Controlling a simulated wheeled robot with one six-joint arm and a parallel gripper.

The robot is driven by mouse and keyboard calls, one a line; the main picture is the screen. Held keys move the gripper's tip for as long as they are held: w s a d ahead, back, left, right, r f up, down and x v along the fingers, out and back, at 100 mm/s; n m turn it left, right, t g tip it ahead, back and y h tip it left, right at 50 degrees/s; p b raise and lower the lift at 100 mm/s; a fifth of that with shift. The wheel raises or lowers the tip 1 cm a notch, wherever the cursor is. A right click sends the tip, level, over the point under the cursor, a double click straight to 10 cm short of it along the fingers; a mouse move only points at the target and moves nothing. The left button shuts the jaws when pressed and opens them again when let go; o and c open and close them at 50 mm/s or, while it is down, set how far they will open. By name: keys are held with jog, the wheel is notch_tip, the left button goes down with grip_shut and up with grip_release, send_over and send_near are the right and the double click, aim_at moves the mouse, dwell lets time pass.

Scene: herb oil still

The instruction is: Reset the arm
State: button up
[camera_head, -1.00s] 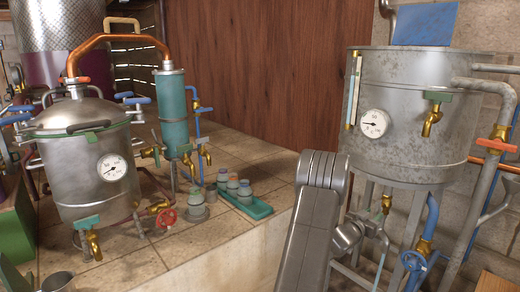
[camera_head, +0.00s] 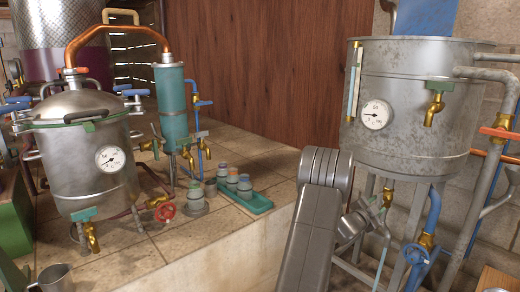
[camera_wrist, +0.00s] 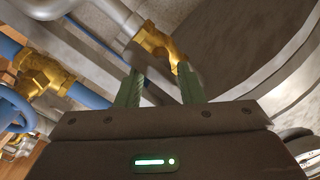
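My arm (camera_head: 315,225) shows in the head view, rising from the bottom edge in front of the steel tank's legs. My gripper (camera_wrist: 160,75) shows in the wrist view with its two green fingers apart, open, and nothing held between them. A brass valve (camera_wrist: 155,42) and grey pipe lie beyond the fingertips; I cannot tell the exact distance. The gripper's fingers cannot be made out in the head view.
The steel tank (camera_head: 415,110) with a gauge and brass taps stands right, on legs among pipes. A blue handwheel valve (camera_head: 416,254) is low beside it. The still pot (camera_head: 85,165), condenser (camera_head: 172,110) and green tray (camera_head: 252,203) of jars stand left on the tiled ledge.

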jog(key=shift+m, duration=0.7)
